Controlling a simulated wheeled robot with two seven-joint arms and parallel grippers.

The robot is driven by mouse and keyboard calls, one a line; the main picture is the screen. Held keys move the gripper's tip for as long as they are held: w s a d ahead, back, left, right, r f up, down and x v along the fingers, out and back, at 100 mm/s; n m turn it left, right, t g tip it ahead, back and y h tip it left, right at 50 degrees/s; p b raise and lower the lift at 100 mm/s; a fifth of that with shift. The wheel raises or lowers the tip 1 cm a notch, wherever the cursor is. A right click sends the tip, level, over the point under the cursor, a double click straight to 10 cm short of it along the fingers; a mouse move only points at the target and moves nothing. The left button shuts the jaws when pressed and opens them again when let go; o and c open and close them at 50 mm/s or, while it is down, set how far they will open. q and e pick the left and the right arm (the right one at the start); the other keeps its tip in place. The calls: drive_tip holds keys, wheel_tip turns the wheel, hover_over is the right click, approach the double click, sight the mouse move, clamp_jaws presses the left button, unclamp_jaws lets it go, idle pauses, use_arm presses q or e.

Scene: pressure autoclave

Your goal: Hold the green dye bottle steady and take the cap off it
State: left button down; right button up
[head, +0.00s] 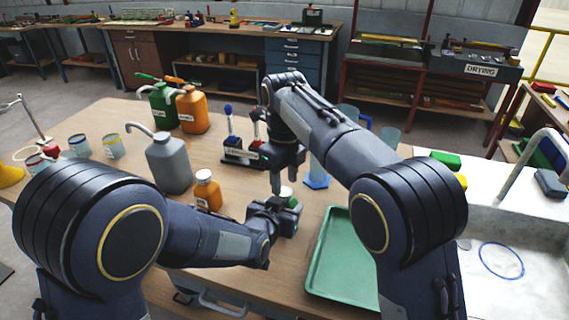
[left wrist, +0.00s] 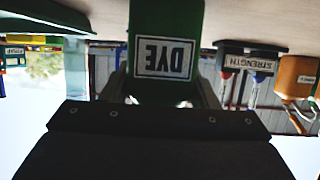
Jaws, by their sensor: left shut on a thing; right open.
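The green dye bottle (head: 293,203) stands near the front of the wooden table, partly hidden by my grippers. Its pale cap (head: 286,191) is on top in the head view. In the left wrist view the bottle (left wrist: 165,88) appears upside down with its DYE label, between the fingers. My left gripper (head: 288,213) is shut on the bottle's body from the front left. My right gripper (head: 281,184) is open, pointing down just above the cap. Whether its fingers touch the cap cannot be told.
A small orange bottle (head: 207,192) and a grey jug (head: 168,165) stand to the left. A rack (head: 241,154) stands behind. A green tray (head: 343,265) lies front right, with a sink (head: 510,235) beyond it.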

drive_tip(key=shift+f, duration=1.05)
